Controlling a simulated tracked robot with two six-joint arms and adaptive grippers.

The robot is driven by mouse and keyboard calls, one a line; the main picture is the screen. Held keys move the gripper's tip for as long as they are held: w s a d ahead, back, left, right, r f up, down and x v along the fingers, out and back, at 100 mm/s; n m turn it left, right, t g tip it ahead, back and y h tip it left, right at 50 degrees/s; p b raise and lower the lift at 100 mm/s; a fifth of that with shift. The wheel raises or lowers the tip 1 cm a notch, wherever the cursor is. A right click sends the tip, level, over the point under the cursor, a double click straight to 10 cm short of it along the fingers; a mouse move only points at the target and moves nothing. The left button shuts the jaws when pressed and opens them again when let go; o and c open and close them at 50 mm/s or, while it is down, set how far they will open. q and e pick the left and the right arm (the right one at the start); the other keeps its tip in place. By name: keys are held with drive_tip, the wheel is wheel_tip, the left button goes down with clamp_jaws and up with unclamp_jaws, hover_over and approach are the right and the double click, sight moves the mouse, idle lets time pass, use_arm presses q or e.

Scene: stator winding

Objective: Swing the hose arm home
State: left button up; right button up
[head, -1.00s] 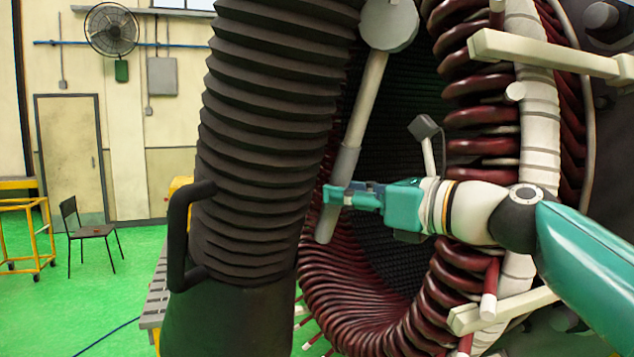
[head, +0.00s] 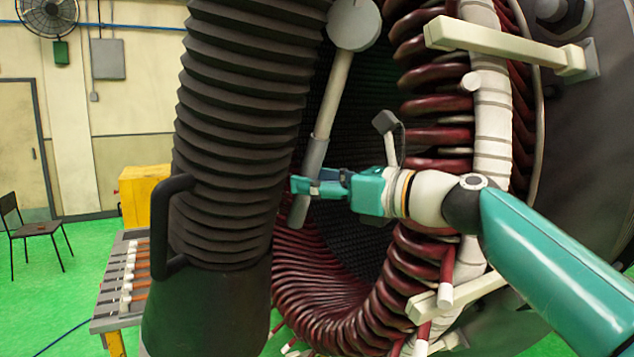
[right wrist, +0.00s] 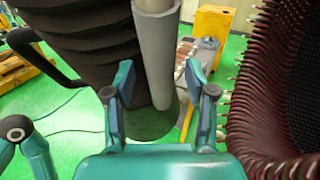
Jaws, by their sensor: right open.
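A thick black ribbed hose (head: 240,130) with a dark side handle (head: 165,225) hangs upright in front of the stator bore. A pale rod with a grey sleeve (head: 315,155) slants down from a round grey knob (head: 353,24), just right of the hose. My right gripper (head: 303,187) is at the sleeve's lower part, coming from the right. In the right wrist view the open fingers (right wrist: 160,80) stand on either side of the grey sleeve (right wrist: 158,50); I cannot tell if they touch it. My left gripper is not in view.
The stator's dark red coils (head: 330,300) ring the bore behind and right of the rod. A pale bar (head: 500,45) sticks out above my right arm. A grey slatted table (head: 120,290) and a yellow box (head: 140,190) stand left of the hose. Green floor there is partly clear.

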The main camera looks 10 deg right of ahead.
drive_tip(key=v, duration=1.2)
